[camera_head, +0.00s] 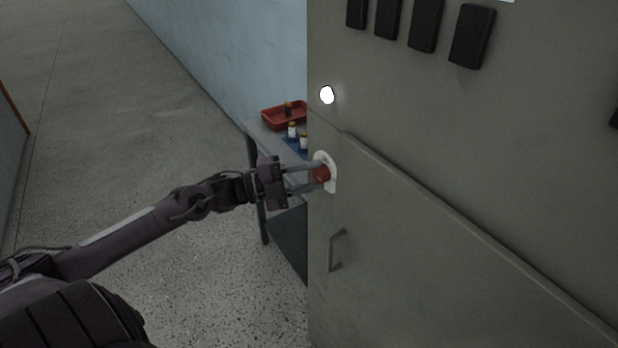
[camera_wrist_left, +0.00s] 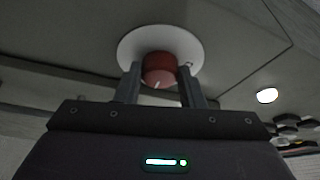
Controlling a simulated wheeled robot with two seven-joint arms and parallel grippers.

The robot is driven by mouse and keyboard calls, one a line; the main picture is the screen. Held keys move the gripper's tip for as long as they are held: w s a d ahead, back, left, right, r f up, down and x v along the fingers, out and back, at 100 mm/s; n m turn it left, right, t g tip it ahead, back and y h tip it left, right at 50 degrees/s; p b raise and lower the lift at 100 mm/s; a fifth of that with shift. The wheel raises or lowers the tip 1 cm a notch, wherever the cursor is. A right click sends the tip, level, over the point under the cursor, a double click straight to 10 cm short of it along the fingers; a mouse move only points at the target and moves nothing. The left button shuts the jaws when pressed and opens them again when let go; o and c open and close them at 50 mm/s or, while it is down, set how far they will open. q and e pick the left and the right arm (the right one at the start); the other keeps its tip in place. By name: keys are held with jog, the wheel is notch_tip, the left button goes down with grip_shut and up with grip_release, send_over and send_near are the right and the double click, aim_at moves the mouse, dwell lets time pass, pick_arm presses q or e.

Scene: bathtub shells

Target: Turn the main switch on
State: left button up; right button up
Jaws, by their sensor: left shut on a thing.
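The main switch (camera_head: 321,173) is a red knob on a round white plate (camera_head: 331,163), on the grey cabinet front. My left gripper (camera_head: 318,177) reaches in from the left and is shut on the knob, one finger on each side. In the left wrist view the red knob (camera_wrist_left: 159,70) sits between the two fingers (camera_wrist_left: 160,82), with the white plate (camera_wrist_left: 128,46) behind it. A light mark shows on the knob's face. My right gripper is not in view.
The grey cabinet (camera_head: 450,215) fills the right side, with a handle (camera_head: 337,250), a lit white lamp (camera_head: 327,95) and several black blocks (camera_head: 425,25). Behind it stands a table with a red tray (camera_head: 278,117) and small bottles (camera_head: 292,130). The floor (camera_head: 130,130) at left is clear.

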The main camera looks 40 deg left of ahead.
pick_arm(q)
jog(key=shift+m+g, duration=0.3)
dwell(0.4)
jog(key=o, duration=1)
jog(key=shift+a, duration=0.1)
jog(key=shift+s+a+f, duration=0.15)
jog(key=shift+s+a, duration=0.25)
jog(key=shift+s, duration=0.1)
jog(key=v, duration=0.6)
jog(key=shift+s+a, duration=0.1)
jog(key=shift+s, duration=0.1)
